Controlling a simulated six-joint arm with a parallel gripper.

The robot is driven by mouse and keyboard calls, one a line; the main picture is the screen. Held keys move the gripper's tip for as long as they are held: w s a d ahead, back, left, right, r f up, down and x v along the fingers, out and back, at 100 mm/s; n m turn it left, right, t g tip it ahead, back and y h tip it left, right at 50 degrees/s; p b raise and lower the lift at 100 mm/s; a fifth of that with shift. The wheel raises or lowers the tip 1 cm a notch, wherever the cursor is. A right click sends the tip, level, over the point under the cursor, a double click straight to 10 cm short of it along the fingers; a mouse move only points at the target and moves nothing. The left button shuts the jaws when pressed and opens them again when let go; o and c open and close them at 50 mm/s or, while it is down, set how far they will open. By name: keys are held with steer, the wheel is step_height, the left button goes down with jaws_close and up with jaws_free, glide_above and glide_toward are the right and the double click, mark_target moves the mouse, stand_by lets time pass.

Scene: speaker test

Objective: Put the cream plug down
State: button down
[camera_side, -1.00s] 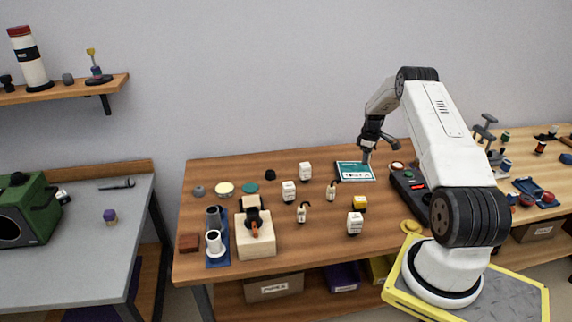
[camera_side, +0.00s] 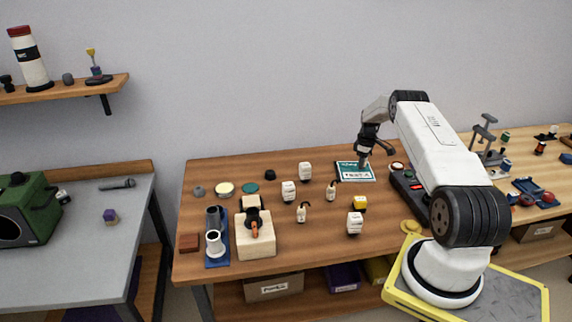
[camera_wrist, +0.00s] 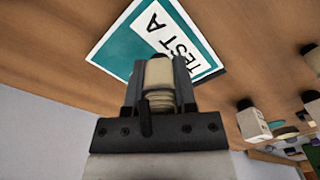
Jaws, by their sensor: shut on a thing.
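My gripper (camera_side: 363,164) is low over the white-and-teal test mat (camera_side: 346,178) at the back of the wooden bench. In the wrist view it is shut on the cream plug (camera_wrist: 159,82), which sits between its two dark fingers. The plug's rounded end points toward the mat (camera_wrist: 125,48), which bears the words "TEST A". I cannot tell whether the plug touches the mat. In the side view the plug is too small to make out clearly.
A dark box with a red display (camera_side: 409,187) stands right of the mat. Bare bench lies behind and left of the mat.

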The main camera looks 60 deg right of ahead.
steer(key=shift+f, duration=1.2)
steer(key=shift+f, duration=0.1)
steer(key=shift+c, duration=2.1)
jaws_free()
step_height(320, 180, up, 12)
steer(key=shift+r, duration=0.15)
